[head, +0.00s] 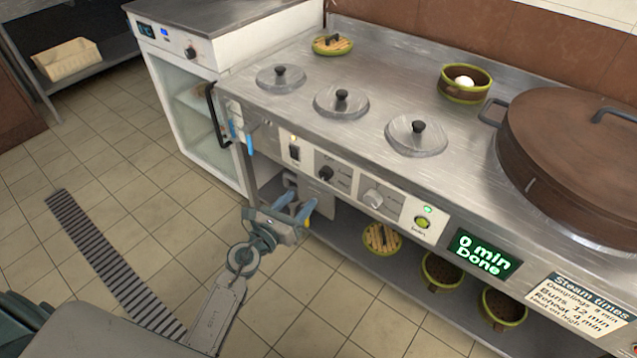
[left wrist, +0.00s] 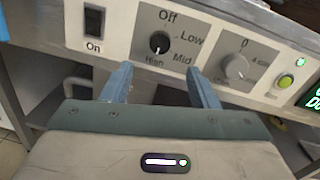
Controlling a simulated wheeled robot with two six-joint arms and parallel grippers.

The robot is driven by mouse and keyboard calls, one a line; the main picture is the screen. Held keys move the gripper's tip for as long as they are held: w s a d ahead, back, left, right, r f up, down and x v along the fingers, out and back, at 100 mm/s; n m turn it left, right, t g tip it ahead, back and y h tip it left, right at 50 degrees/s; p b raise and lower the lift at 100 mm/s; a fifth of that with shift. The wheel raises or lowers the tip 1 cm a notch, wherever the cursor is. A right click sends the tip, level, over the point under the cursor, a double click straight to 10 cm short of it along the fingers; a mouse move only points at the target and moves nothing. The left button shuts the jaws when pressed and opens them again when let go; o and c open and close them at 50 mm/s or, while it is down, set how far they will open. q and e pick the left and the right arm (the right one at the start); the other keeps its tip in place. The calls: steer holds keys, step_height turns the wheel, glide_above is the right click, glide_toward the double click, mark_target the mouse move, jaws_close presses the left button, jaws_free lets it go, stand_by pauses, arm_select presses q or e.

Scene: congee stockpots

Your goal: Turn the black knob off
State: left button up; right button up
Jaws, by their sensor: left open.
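The black knob (head: 325,173) is on the steamer's front panel, between the On switch and a grey knob. In the left wrist view, the black knob (left wrist: 160,42) has Off above it, Low and Mid to the right and High below. Its light mark appears to point down toward High. My left gripper (head: 297,204) is open and empty, in front of and below the panel. In the left wrist view, its two blue fingers (left wrist: 160,77) are spread just below the black knob, apart from it. My right gripper is not in view.
The On switch (head: 294,152) is left of the knob; the grey timer knob (head: 373,198) and green button (head: 422,222) are right. A display (head: 482,254) reads "0 min Done". A black handle (head: 214,114) juts out at the left. Bowls stand on the shelf below.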

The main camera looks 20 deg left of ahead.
mark_target(323, 176)
arm_select(q)
steer(key=x, duration=0.9)
steer(key=shift+w+d, duration=0.1)
steer(key=shift+w, duration=0.15)
steer(key=c, duration=1)
